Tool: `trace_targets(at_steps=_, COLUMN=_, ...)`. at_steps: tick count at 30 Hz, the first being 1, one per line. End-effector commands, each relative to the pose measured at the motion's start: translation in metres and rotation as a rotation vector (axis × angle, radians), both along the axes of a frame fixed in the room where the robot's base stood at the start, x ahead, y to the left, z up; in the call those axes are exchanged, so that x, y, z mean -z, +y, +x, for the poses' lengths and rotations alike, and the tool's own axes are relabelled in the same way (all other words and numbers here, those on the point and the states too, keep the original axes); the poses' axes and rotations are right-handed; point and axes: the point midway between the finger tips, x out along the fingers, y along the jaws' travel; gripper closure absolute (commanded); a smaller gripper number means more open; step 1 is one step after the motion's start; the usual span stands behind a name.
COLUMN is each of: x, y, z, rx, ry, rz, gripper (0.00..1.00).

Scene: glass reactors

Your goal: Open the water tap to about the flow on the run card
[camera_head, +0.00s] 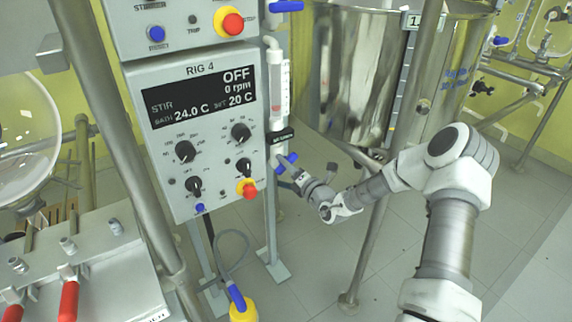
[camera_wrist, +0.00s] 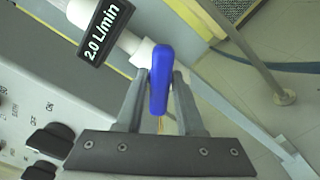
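The water tap has a blue handle (camera_head: 284,165) below the flow tube (camera_head: 279,88) at the right side of the RIG 4 panel. In the wrist view the blue handle (camera_wrist: 160,80) stands between the two fingers of my gripper (camera_wrist: 160,85). The fingertips lie close on both sides of it; I cannot tell whether they press on it. A black tag (camera_wrist: 103,30) reading 2.0 L/min is beside the tap; it also shows in the head view (camera_head: 283,138). My gripper (camera_head: 298,175) reaches the tap from the right. The float reading is too small to tell.
The RIG 4 control box (camera_head: 200,135) with knobs and a red stop button (camera_head: 248,188) stands close on the left. Its display reads OFF. A steel vessel (camera_head: 365,75) and a metal leg (camera_head: 370,240) are behind and right. Open floor (camera_head: 310,270) lies below.

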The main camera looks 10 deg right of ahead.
Motion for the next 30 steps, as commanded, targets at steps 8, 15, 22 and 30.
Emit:
trace_targets(at_steps=8, x=-0.0008, y=0.0000, z=-0.0002, rx=0.000, ry=-0.002, rz=-0.006, gripper=1.00)
trace_targets(at_steps=15, x=-0.0037, y=0.0003, z=-0.0002, rx=0.000, ry=-0.060, rz=-0.147, gripper=1.00)
trace_targets(at_steps=22, x=0.0000, y=-0.0004, z=-0.0004, rx=0.000, ry=-0.098, rz=-0.236, gripper=1.00)
trace_targets(at_steps=30, x=0.0006, y=-0.0006, z=-0.0004, rx=0.000, ry=-0.097, rz=-0.235, gripper=0.58)
